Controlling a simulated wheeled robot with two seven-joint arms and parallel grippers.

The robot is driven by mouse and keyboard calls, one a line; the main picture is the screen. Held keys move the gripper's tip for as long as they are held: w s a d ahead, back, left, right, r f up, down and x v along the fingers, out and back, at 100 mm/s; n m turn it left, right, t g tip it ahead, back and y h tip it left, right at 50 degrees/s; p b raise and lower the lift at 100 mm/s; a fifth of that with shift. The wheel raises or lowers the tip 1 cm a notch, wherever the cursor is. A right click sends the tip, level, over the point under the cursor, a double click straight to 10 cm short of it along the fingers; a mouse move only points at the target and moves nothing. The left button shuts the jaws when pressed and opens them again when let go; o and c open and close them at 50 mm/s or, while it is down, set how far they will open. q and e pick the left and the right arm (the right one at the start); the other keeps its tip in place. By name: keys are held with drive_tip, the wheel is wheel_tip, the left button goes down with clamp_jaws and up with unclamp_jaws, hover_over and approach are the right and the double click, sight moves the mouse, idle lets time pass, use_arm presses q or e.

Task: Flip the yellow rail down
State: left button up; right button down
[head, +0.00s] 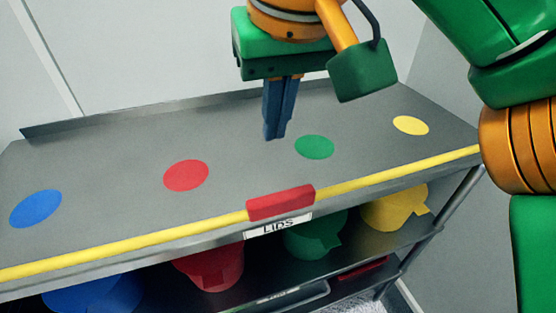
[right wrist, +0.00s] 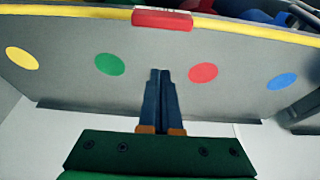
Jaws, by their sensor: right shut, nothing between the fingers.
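The yellow rail (head: 380,176) runs along the front edge of the grey top shelf, with a red grip block (head: 281,203) at its middle. The rail (right wrist: 80,11) and the red block (right wrist: 162,19) also show at the top of the right wrist view. My right gripper (head: 274,136) is shut and empty, with its blue fingers pointing down over the shelf top. It is behind the rail, between the red and green discs, apart from the rail and block. It also shows in the right wrist view (right wrist: 160,72). My left gripper is not in view.
Flat blue (head: 36,209), red (head: 186,175), green (head: 314,147) and yellow (head: 411,125) discs lie on the shelf top (head: 120,165). Below are blue, red, green and yellow containers (head: 395,208) and a label reading LIDS (head: 279,226). A raised lip runs along the back.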

drive_tip(key=b+x, duration=0.2)
drive_tip(key=x, duration=0.8)
drive_tip(key=shift+w+r, duration=0.1)
drive_tip(key=shift+w, duration=0.1)
drive_tip(key=s, duration=0.1)
drive_tip(key=s+d, duration=0.1)
drive_tip(key=shift+s+f+b, duration=0.25)
drive_tip(key=shift+s+b, duration=0.05)
drive_tip(key=shift+b, duration=0.05)
drive_tip(key=shift+s+d, duration=0.15)
drive_tip(key=shift+s, duration=0.4)
drive_tip(key=shift+w, duration=0.15)
